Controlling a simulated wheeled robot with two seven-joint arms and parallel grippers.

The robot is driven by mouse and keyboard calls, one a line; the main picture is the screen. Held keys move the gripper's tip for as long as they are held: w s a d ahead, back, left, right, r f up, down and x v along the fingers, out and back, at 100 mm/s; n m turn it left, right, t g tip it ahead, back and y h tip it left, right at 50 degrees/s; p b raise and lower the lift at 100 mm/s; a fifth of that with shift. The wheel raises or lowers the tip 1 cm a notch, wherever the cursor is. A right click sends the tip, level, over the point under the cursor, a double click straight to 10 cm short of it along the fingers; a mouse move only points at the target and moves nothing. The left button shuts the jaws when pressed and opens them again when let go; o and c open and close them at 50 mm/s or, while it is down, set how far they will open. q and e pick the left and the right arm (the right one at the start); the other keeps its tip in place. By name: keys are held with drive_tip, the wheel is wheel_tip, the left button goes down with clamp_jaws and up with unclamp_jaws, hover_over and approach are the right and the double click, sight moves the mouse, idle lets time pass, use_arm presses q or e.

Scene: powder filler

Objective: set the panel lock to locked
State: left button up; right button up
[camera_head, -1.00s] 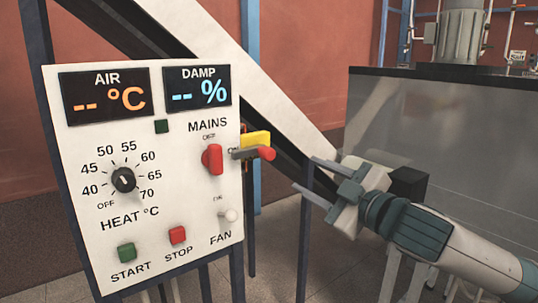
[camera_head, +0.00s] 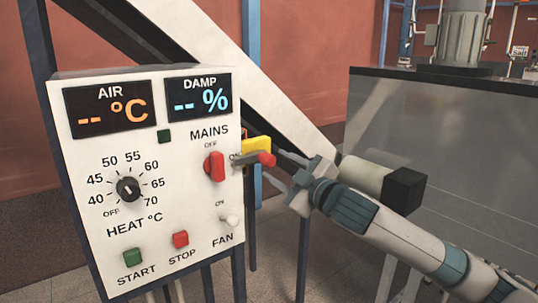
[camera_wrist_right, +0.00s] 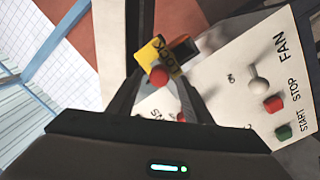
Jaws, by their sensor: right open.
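The panel lock is on the right edge of the white control panel (camera_head: 85,215). It has a yellow plate (camera_head: 256,145) and a dark grey lever (camera_head: 247,159) with a red knob (camera_head: 267,159), which points to the right. In the right wrist view the yellow plate (camera_wrist_right: 147,58) bears the letters LOCK, and the red knob (camera_wrist_right: 159,75) shows between the fingers near their tips. My right gripper (camera_head: 278,167) is open, just right of the knob. I cannot tell whether a finger touches it. My left gripper is not in view.
The panel also carries a red MAINS switch (camera_head: 214,166), a HEAT dial (camera_head: 128,189), a FAN toggle (camera_head: 229,221), a green START button (camera_head: 132,257) and a red STOP button (camera_head: 180,239). A big grey tank (camera_head: 460,140) stands behind my right arm.

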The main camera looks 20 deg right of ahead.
sight(272, 162)
drive_tip(key=shift+p+x, duration=0.75)
drive_tip(key=shift+x, duration=1.75)
clamp_jaws()
drive_tip(key=shift+s+a+r, duration=0.1)
drive_tip(key=shift+s+a, duration=0.2)
drive_tip(key=shift+a, duration=0.5)
drive_tip(key=shift+s+a+r, duration=0.1)
drive_tip(key=shift+s+a, duration=0.15)
drive_tip(key=shift+a, duration=0.5)
unclamp_jaws()
drive_tip(key=shift+a, duration=0.1)
drive_tip(key=shift+f, duration=0.1)
